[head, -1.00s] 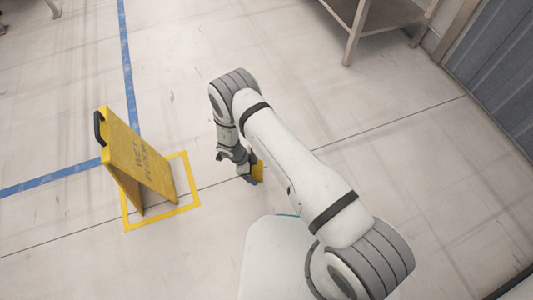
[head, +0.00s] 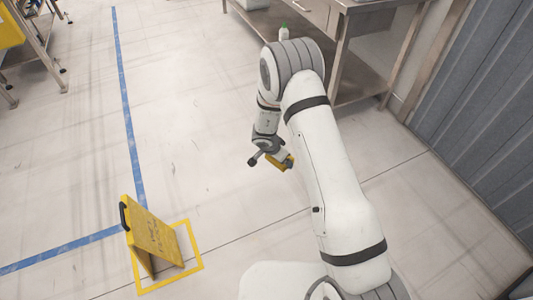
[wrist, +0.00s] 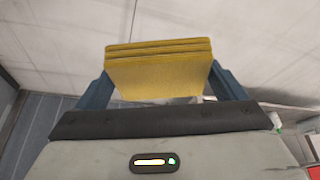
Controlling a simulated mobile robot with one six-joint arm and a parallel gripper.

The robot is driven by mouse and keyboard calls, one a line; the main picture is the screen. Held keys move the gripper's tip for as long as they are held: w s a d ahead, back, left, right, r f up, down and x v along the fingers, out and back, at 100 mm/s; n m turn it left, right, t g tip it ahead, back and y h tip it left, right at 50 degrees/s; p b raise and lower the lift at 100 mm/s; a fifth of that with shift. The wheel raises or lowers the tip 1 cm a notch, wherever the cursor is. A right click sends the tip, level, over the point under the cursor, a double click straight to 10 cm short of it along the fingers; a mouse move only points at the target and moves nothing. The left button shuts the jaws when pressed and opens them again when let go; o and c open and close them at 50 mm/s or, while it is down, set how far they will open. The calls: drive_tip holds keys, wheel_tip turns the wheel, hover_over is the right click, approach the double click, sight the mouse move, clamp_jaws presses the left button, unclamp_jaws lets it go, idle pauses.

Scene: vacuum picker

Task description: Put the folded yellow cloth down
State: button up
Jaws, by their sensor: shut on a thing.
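The folded yellow cloth (wrist: 160,72) is a stack of flat layers between the two blue fingers of my gripper (wrist: 160,88) in the wrist view. My gripper is shut on it. In the head view the cloth (head: 287,163) shows as a small yellow piece at the end of my gripper (head: 278,159), held above the floor. Part of the cloth is hidden behind the gripper there.
A yellow wet floor sign (head: 152,237) stands inside a yellow floor outline (head: 197,252) at lower left. A blue line (head: 127,120) runs along the floor. A metal table (head: 368,55) with a green-capped bottle (head: 284,32) stands at the back. Open floor lies between.

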drive_tip(key=s+d+r+n+y+p, duration=0.1)
drive_tip(key=s+d+r+n+p, duration=0.1)
drive_tip(key=r+p, duration=0.5)
drive_tip(key=s+d+r+n+y+p, duration=0.1)
drive_tip(key=s+d+r+n+p, duration=0.2)
drive_tip(key=r, duration=1.5)
drive_tip(key=s+d+r+n+t+y+p, duration=0.1)
drive_tip(key=s+d+r+n+p, duration=0.2)
drive_tip(key=d+r+p, duration=0.4)
wheel_tip(320, 180, up, 6)
drive_tip(key=p, duration=0.6)
drive_tip(key=shift+r+n, duration=0.2)
drive_tip(key=shift+n, duration=0.1)
drive_tip(key=shift+d, duration=0.15)
